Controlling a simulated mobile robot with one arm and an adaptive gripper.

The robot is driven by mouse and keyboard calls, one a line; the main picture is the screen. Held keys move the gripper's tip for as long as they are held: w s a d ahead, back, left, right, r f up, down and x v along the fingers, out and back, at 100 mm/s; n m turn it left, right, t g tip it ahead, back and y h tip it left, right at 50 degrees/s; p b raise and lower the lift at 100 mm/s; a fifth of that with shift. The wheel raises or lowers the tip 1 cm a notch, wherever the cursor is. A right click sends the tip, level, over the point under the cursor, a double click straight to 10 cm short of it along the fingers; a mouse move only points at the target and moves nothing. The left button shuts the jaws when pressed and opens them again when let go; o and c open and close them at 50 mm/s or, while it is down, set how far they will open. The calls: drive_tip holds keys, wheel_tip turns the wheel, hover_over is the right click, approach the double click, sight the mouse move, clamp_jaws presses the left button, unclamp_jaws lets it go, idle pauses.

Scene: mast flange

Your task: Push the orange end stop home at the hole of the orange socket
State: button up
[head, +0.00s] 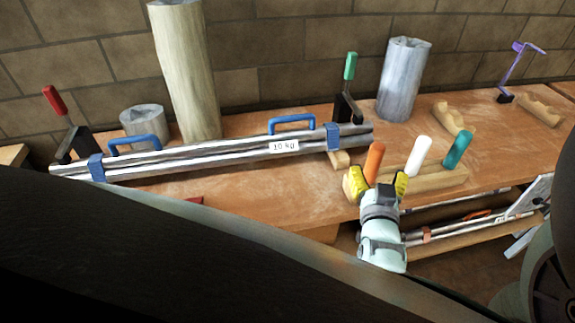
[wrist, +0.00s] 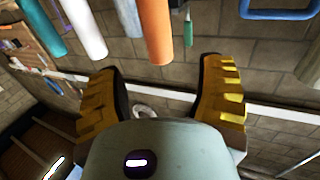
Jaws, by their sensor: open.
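An orange cylinder (head: 374,162), the only clearly orange peg on the bench, stands at the left end of a low wooden block (head: 430,182). It also shows at the top of the wrist view (wrist: 155,30). I cannot tell whether it is the end stop. My gripper (head: 378,182) has yellow fingers spread apart, in front of the orange cylinder at the bench's front edge. In the wrist view my gripper (wrist: 160,66) is open and empty, with the cylinder's near end close to the gap. No orange socket or hole is clearly visible.
A white cylinder (head: 418,156) and a teal cylinder (head: 458,149) stand right of the orange one. A clamped pipe bundle (head: 225,152) with blue handles lies to the left. More pipes with small orange parts (head: 478,214) lie below the bench. Wooden and grey posts stand behind.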

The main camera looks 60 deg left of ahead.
sight(377, 156)
drive_tip(key=shift+x, duration=1.2)
drive_tip(key=shift+r+p+x, duration=0.1)
drive_tip(key=shift+p+x, duration=0.5)
drive_tip(key=shift+x, duration=0.05)
drive_tip(key=shift+r+p+x, duration=0.15)
drive_tip(key=shift+p+x, duration=0.4)
drive_tip(key=shift+x, duration=0.1)
drive_tip(key=shift+p+x, duration=0.4)
drive_tip(key=shift+x, duration=0.9)
drive_tip(key=shift+o, duration=0.3)
drive_tip(key=shift+d+f, duration=0.1)
drive_tip(key=shift+f, duration=0.1)
clamp_jaws()
